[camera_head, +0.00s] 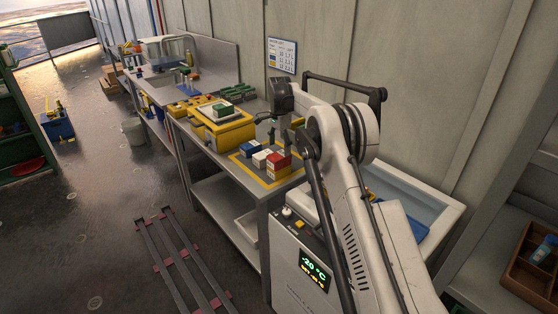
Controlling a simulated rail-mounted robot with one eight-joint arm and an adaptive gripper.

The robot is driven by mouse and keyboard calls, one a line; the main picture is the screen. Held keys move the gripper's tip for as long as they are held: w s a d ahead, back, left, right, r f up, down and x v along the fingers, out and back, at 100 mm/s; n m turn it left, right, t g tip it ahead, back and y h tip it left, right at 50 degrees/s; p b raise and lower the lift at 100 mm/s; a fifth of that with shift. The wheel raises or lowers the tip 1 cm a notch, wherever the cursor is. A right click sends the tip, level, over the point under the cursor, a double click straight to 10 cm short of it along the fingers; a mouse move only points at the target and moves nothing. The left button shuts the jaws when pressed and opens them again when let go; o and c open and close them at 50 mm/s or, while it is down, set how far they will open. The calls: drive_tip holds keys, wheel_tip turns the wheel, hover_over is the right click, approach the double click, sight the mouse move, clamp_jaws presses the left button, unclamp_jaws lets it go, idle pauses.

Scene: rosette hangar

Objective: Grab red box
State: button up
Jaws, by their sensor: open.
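A red box (278,164) stands upright on a yellow-edged dark mat (245,165) at the near end of the metal workbench. A white-and-red box (262,158) stands just left of it, and a blue-and-white box (249,149) stands farther left. My gripper (269,129) is small and dark in this view, above the far side of the mat. It is open and appears empty, apart from the red box and up and behind it. My arm covers the area right of the mat.
A yellow scale (230,133) carrying a green-and-white box (221,109) stands left of the mat. Green containers (235,92) lie behind it near the wall. A white chest with a temperature display (314,264) stands at the bench's near end. A wall chart (281,55) hangs behind.

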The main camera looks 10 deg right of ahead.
sight(279, 155)
drive_tip(key=shift+w+f+p, duration=0.15)
drive_tip(key=shift+f+p, duration=0.5)
drive_tip(key=shift+f, duration=2.65)
drive_tip(key=c, duration=1.4)
